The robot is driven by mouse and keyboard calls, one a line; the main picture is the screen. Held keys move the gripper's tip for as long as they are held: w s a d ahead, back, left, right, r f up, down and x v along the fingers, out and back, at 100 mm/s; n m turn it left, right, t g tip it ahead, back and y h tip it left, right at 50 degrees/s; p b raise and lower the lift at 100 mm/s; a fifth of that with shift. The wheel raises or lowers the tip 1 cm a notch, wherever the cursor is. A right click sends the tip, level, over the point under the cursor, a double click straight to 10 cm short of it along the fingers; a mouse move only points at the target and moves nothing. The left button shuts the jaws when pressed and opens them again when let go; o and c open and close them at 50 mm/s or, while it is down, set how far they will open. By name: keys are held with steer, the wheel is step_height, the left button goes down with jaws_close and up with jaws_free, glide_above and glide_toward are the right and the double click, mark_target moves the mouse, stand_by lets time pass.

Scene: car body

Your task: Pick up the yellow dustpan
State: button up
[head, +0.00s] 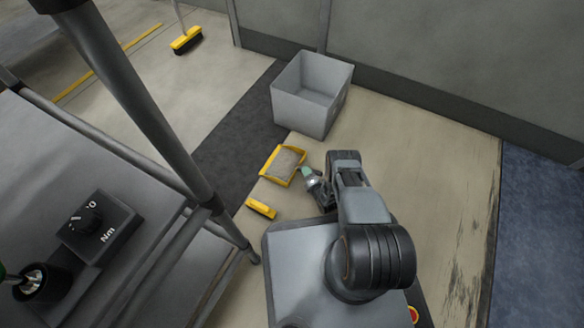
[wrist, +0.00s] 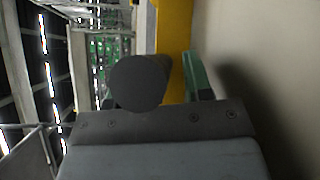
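The yellow dustpan (head: 270,170), with a greyish inside, lies on the floor in front of the grey bin in the head view. My gripper (head: 308,174) is low over the floor at the dustpan's right side, with a green fingertip close to its edge. In the wrist view, a dark round handle end (wrist: 138,84) stands in front of the fingers, with a yellow part (wrist: 174,40) behind it. The green right finger (wrist: 197,75) is apart from the dark end. The left finger is mostly hidden, and I see no clear grip.
A grey open bin (head: 301,112) stands just behind the dustpan. A small yellow brush (head: 261,208) lies in front of it. A metal cart (head: 60,150) with a dark post fills the left. A yellow broom (head: 186,40) stands farther back. Floor to the right is clear.

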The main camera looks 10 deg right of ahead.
jaws_close()
steer(key=shift+r, duration=0.2)
